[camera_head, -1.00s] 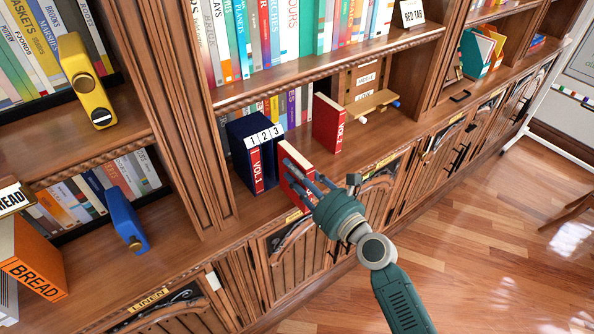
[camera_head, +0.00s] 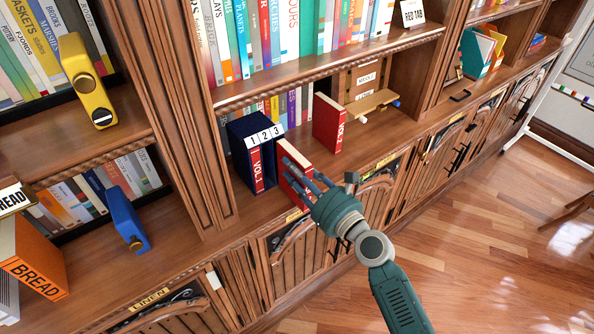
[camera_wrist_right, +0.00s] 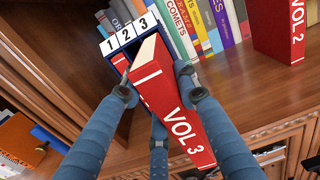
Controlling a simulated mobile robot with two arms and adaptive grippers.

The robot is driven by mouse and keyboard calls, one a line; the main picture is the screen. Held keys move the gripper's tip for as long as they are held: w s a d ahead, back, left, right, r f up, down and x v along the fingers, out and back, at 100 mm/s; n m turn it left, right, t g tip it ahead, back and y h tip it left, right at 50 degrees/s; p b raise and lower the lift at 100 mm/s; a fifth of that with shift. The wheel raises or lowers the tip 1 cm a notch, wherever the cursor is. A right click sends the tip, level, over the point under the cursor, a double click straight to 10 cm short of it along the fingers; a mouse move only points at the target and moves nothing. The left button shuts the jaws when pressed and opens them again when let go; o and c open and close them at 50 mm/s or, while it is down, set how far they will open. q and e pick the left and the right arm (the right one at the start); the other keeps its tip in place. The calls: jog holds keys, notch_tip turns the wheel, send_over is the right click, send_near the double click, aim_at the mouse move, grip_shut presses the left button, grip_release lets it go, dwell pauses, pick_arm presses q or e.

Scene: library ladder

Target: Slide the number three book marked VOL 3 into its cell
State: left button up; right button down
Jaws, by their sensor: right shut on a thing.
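The red VOL 3 book (camera_wrist_right: 178,105) is held upright between the fingers of my right gripper (camera_wrist_right: 155,90). In the head view the book (camera_head: 294,172) stands just right of the navy slipcase (camera_head: 236,150), and my right gripper (camera_head: 312,187) covers part of it. The slipcase has cells labelled 1, 2 and 3, and VOL 1 (camera_head: 256,170) sits in the cell at its left. In the wrist view the book's far end is close to the slipcase (camera_wrist_right: 109,55) front near label 3; whether it has entered is unclear. My left gripper is out of view.
A red VOL 2 book (camera_head: 328,122) stands on the shelf right of the slipcase. A wooden stand (camera_head: 372,101) is farther right. A row of books (camera_wrist_right: 205,25) lines the back. The shelf's front edge is close under my right gripper.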

jog(key=shift+w+a+r, duration=0.1)
jog(key=shift+w+a, duration=0.15)
jog(key=shift+w, duration=0.05)
jog(key=shift+s+d, duration=0.2)
jog(key=shift+s, duration=0.1)
jog(key=shift+p, duration=0.4)
dwell(1.2)
jog(key=shift+b+x, duration=0.3)
jog(key=shift+x, duration=2.4)
jog(key=c, duration=1.2)
grip_release()
jog(key=shift+s, duration=0.1)
jog(key=shift+s+d, duration=0.15)
send_near(278, 154)
jog(key=v, duration=0.3)
jog(key=shift+d, duration=0.5)
